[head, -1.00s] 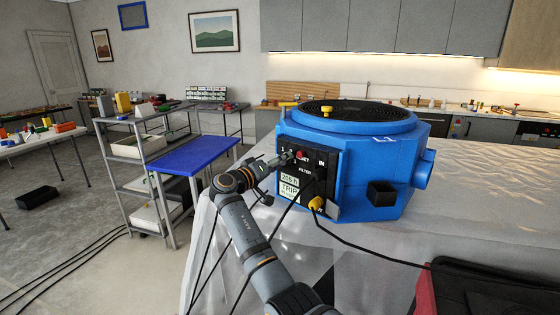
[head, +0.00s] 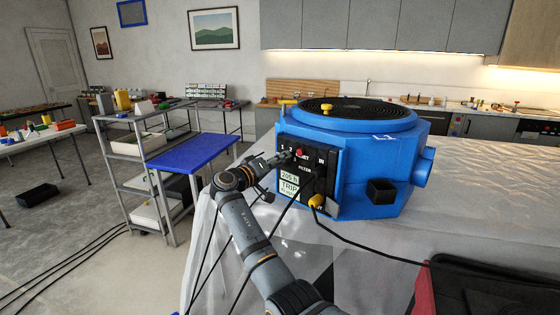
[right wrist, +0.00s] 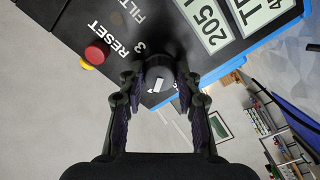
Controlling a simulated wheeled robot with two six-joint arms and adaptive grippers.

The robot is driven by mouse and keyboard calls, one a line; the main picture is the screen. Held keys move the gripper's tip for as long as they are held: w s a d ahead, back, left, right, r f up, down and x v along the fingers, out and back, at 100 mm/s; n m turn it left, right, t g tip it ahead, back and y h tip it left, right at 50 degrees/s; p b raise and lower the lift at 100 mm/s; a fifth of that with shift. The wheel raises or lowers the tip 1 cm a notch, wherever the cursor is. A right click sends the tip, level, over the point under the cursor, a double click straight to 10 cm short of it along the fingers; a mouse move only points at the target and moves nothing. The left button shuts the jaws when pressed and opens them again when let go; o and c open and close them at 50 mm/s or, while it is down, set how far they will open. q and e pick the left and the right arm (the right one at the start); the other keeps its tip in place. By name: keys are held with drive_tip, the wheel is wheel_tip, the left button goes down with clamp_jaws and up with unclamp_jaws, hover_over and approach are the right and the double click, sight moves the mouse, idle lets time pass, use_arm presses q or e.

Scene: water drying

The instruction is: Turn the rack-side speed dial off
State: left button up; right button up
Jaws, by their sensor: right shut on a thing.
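The speed dial is a dark round knob (right wrist: 160,72) with a white mark, on the black control panel (head: 309,172) of a blue drying machine (head: 385,150). In the right wrist view the knob sits between the two fingers of my right gripper (right wrist: 160,88), beside a printed 3. In the head view my right gripper (head: 284,159) reaches the panel's upper left, by the numbers, and covers the knob there. It is shut on the knob. My left gripper is not in view.
A red button (right wrist: 96,53) marked RESET is close to the knob. A yellow plug (head: 317,202) with a black cable is low on the panel. A grey rack (head: 140,165) and a blue-topped table (head: 195,152) stand to the left. The covered table right of the machine is largely clear.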

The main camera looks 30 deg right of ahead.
drive_tip(key=shift+r+n+p, duration=0.1)
drive_tip(key=shift+n+p, duration=3.4)
drive_tip(key=shift+n, duration=2.1)
drive_tip(key=o, duration=1.1)
drive_tip(key=shift+o, duration=0.2)
drive_tip(key=shift+a, duration=0.1)
